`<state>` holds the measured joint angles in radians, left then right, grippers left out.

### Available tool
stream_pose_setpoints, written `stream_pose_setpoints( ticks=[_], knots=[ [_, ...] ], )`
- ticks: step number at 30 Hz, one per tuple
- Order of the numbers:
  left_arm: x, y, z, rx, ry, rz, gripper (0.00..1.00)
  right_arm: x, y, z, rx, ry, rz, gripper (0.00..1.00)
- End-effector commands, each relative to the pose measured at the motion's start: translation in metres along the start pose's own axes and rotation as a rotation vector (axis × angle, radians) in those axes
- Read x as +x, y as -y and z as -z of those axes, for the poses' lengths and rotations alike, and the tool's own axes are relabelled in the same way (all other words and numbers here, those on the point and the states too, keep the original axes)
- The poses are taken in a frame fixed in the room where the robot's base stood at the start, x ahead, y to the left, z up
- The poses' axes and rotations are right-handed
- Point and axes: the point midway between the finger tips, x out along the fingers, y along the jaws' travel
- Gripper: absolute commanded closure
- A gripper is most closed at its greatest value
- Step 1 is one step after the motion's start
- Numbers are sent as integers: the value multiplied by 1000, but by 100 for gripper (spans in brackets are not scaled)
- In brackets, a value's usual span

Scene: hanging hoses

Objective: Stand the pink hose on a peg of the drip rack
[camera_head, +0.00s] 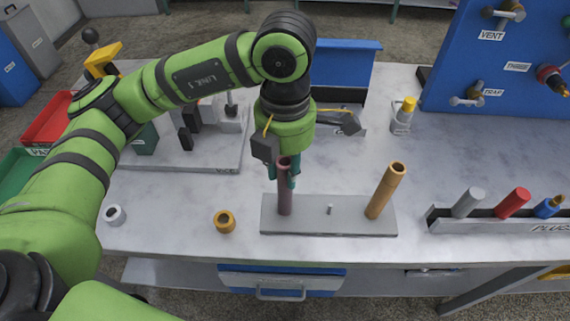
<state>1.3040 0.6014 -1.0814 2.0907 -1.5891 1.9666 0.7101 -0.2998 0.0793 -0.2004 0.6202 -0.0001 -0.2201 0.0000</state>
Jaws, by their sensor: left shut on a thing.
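The pink hose (285,198), a dull pinkish-brown tube, is upright at the left end of the grey drip rack (345,226). My left gripper (285,172) is shut on its upper part from above. Its lower end appears to meet the rack's top; whether a peg is inside it is hidden. A short bare peg (330,209) shows at the rack's middle. An orange hose (386,190) stands at the right end, leaning right. My right gripper is not in view.
An orange ring (225,221) and a white ring (115,214) lie left of the rack. A plug tray (505,222) with grey, red and blue plugs is at the right. Behind are a grey block stand (200,160), a yellow-capped bottle (404,114) and a blue panel (500,70).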

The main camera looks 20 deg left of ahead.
Motion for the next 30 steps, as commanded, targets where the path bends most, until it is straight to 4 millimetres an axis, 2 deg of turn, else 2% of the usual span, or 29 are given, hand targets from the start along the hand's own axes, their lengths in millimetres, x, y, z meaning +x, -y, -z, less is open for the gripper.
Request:
stream_pose_setpoints(
  ticks=[6,7,9,21,26,30],
  knots=[
    [6,0,0,0,0,0,100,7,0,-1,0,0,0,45],
    [6,0,0,0,1,0,68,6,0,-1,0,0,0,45],
    [5,0,0,0,0,0,44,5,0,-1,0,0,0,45],
    [1,0,0,0,2,0,44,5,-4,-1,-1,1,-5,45],
    [-22,0,-1,0,5,-3,44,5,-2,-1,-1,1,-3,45],
    [-54,-1,-1,-1,6,-5,44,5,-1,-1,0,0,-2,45]
  ],
)
